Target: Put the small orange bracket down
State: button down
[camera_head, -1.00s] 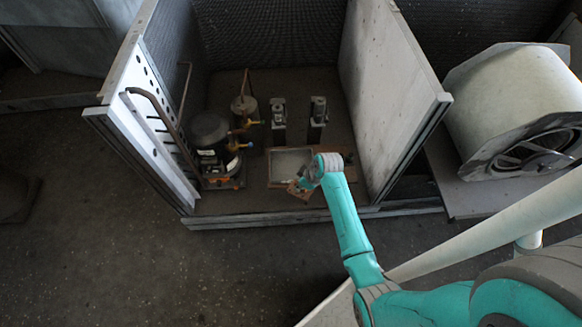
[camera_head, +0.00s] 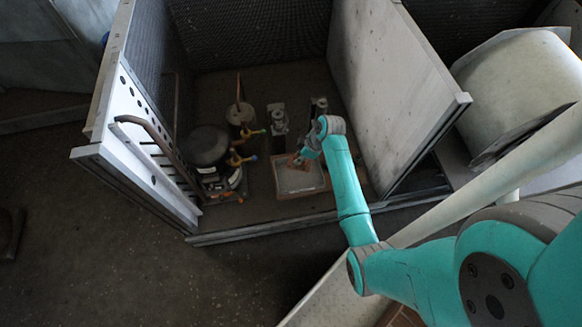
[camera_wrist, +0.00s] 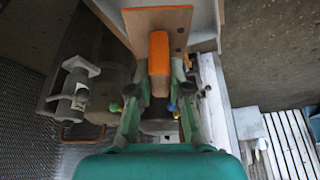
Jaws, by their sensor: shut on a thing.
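The small orange bracket has a flat brown-orange plate (camera_wrist: 180,20) with a brighter orange upright (camera_wrist: 159,60). In the wrist view, my gripper (camera_wrist: 160,98) is shut on the upright, one finger on each side. In the head view, the bracket (camera_head: 294,160) shows as a small orange-brown patch beside my gripper (camera_head: 300,156), at the back left of a shallow pale tray (camera_head: 300,193) with a brownish rim. My wrist partly hides the bracket there. I cannot tell whether the bracket touches anything below it.
A dark compressor (camera_head: 207,146) with yellow-tipped fittings stands left of the tray. A small canister (camera_head: 240,114) and two grey upright fixtures (camera_head: 277,118) stand behind. The housing's right wall (camera_head: 395,90) and pipe-lined left panel (camera_head: 140,150) flank the floor. A large drum (camera_head: 520,90) is outside right.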

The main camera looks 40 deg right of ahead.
notch_tip(320, 180, down, 10)
jog(key=shift+r, duration=0.1)
dwell(0.4)
jog(key=c, duration=1.1)
grip_release()
